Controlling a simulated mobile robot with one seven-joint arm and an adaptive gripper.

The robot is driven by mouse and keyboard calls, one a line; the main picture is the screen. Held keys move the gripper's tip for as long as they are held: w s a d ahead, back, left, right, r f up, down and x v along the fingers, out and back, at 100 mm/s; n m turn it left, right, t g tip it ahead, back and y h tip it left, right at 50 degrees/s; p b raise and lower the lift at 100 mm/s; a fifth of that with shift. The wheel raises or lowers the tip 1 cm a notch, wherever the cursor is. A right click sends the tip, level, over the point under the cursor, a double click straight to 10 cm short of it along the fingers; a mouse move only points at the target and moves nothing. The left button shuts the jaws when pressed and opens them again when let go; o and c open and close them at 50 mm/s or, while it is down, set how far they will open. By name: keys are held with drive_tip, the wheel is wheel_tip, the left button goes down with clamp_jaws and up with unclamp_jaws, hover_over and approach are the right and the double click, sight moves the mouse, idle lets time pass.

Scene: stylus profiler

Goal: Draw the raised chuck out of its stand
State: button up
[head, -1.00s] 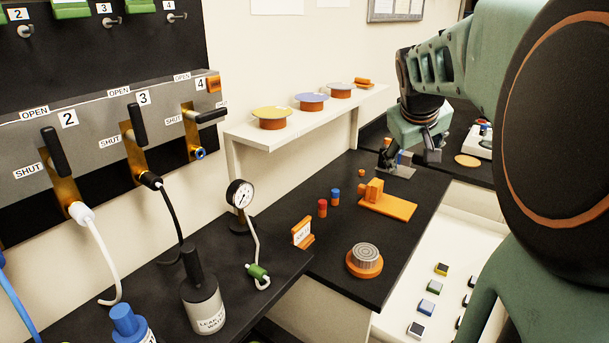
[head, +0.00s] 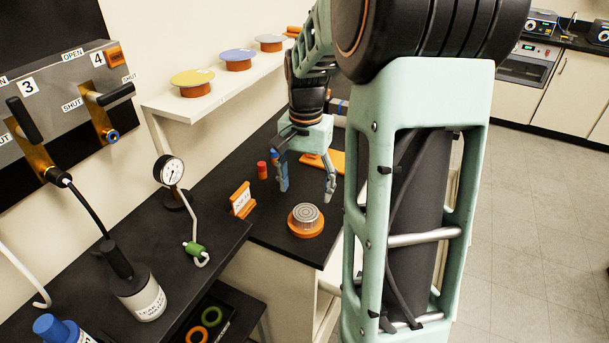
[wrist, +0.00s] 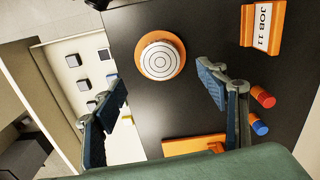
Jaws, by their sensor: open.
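The chuck (head: 306,217) is a grey disc with ring grooves, standing proud of its round orange stand (head: 306,232) near the front edge of the black bench. In the wrist view the chuck (wrist: 160,61) shows from above, with the orange stand (wrist: 142,46) around it. My gripper (head: 306,190) is open and empty, fingers pointing down, above the bench and behind the chuck. In the wrist view my gripper (wrist: 162,84) has its fingers spread wide, with the chuck ahead of the gap between them and touching neither.
A JOB 11 sign (head: 241,201) stands left of the chuck. A red cylinder (wrist: 263,96) and a blue-topped one (wrist: 259,126) stand beside the right finger. An orange fixture (wrist: 190,146) lies partly under the gripper. A pressure gauge (head: 170,170) stands further left. Bench around the stand is clear.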

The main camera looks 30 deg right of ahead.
sight(306, 212)
wheel_tip(306, 212, down, 9)
drive_tip(key=shift+r, duration=0.15)
drive_tip(key=shift+c, duration=0.3)
clamp_jaws()
idle(0.7)
